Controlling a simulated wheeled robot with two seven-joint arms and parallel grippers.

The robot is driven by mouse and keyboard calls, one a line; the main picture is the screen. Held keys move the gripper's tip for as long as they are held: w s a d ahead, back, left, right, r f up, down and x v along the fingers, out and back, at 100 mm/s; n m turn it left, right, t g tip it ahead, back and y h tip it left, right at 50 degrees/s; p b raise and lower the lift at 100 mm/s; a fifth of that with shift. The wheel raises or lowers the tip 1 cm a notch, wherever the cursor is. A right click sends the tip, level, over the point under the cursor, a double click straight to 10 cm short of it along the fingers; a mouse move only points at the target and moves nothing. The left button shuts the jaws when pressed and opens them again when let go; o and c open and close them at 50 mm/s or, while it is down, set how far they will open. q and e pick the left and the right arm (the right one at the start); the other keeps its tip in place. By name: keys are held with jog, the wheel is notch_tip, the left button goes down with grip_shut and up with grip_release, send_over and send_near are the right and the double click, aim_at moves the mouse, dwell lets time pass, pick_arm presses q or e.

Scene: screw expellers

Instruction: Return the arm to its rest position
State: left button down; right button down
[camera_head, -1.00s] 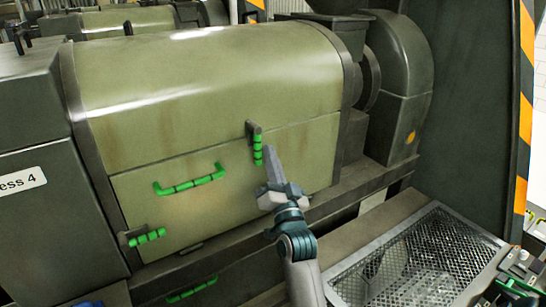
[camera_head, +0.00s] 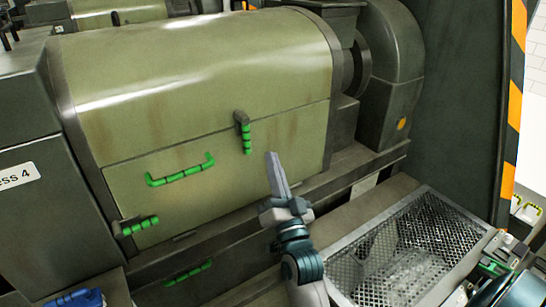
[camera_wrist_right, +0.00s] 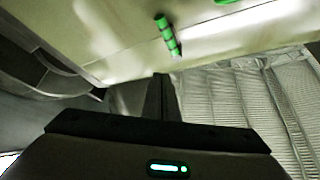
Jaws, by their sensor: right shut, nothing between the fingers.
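My right gripper (camera_head: 277,168) is shut and empty in the head view, on the arm that comes up from the bottom. It points up in front of the olive press cover (camera_head: 215,90), apart from the nearest green-banded latch (camera_head: 244,132). In the right wrist view the shut fingers (camera_wrist_right: 163,80) show dark at the centre. A green latch (camera_wrist_right: 167,36) shows above them. My left gripper is not in view.
A green handle (camera_head: 181,172) and a lower-left green latch (camera_head: 136,227) stick out from the press front. A perforated metal tray (camera_head: 345,290) lies at the lower right. A striped post (camera_head: 513,110) stands at the right edge.

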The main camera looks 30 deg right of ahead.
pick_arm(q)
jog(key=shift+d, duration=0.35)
